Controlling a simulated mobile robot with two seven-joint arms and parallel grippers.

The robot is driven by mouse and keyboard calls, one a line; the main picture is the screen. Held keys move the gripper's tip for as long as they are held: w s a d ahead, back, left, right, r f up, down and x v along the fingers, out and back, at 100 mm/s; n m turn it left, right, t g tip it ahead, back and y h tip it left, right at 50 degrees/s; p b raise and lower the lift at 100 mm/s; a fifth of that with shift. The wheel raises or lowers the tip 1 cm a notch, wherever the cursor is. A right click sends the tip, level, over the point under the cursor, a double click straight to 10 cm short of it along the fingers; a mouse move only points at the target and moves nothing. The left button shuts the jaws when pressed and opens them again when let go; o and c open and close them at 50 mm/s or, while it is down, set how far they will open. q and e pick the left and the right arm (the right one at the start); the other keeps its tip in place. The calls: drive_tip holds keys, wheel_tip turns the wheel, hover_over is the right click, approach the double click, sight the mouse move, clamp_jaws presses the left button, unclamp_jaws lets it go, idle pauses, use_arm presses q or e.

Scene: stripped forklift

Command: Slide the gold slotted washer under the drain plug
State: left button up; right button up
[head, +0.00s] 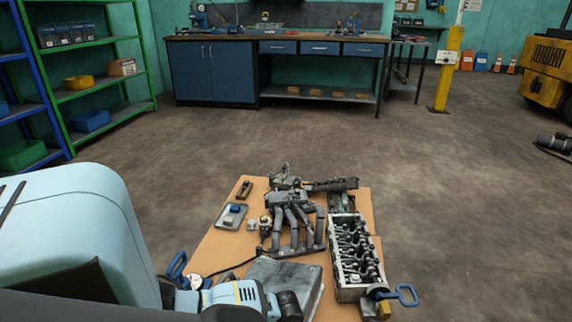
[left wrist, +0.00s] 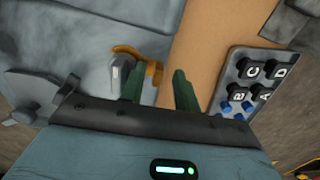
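In the left wrist view, the gold slotted washer (left wrist: 152,72) shows as a curved gold-orange piece over the grey metal pan (left wrist: 85,55). A light grey upright part, apparently the drain plug (left wrist: 117,73), is at its inner left side. I cannot tell whether the washer is under the plug's head. My left gripper (left wrist: 159,80) has two dark green fingers spread apart. One finger covers part of the washer and plug; the other is over the brown board. Contact is unclear. In the head view, the pan (head: 295,272) is beside my left arm. My right gripper is not in view.
A tray of lettered black and blue knobs (left wrist: 250,80) lies right of the fingers. In the head view, the board (head: 225,250) carries a manifold (head: 290,225), a cylinder head (head: 355,250) and a small tray (head: 233,215). A blue-handled tool (head: 402,294) is at its right edge.

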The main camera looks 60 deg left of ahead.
use_arm(q)
drive_tip(key=shift+a, duration=0.1)
drive_tip(key=shift+r, duration=0.2)
wheel_tip(320, 180, up, 8)
drive_tip(key=p, duration=0.3)
drive_tip(key=shift+f, duration=0.25)
